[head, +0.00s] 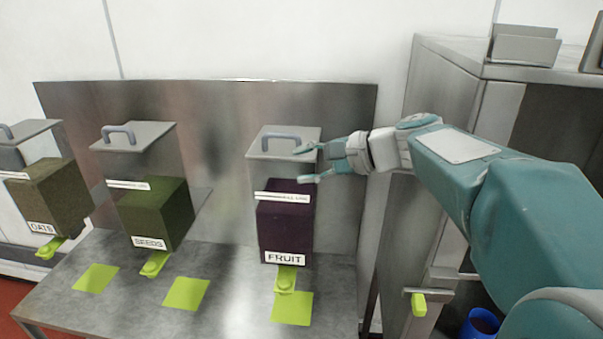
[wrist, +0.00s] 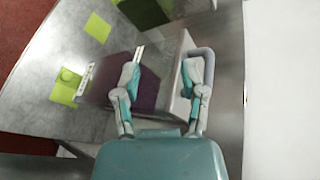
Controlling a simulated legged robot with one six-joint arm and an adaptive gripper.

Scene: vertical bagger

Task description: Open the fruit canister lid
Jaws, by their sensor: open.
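The fruit canister (head: 285,228) stands at the right of the row, with a dark purple fill and a "FRUIT" label. Its grey lid (head: 265,149) is on top, flat and closed, with a blue-grey arched handle (head: 280,137). My gripper (head: 302,164) is open at the lid's right edge, one finger above lid level and one below. In the wrist view my gripper (wrist: 163,82) has its fingers spread over the canister's upper part, and the handle (wrist: 205,57) shows beside the right finger. Whether a finger touches the lid is unclear.
The seeds canister (head: 157,215) and oats canister (head: 50,197) stand to the left, both lidded. Green pads (head: 187,293) lie on the metal table (head: 235,312). A steel cabinet (head: 430,90) stands close on the right. A blue container (head: 480,324) is at lower right.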

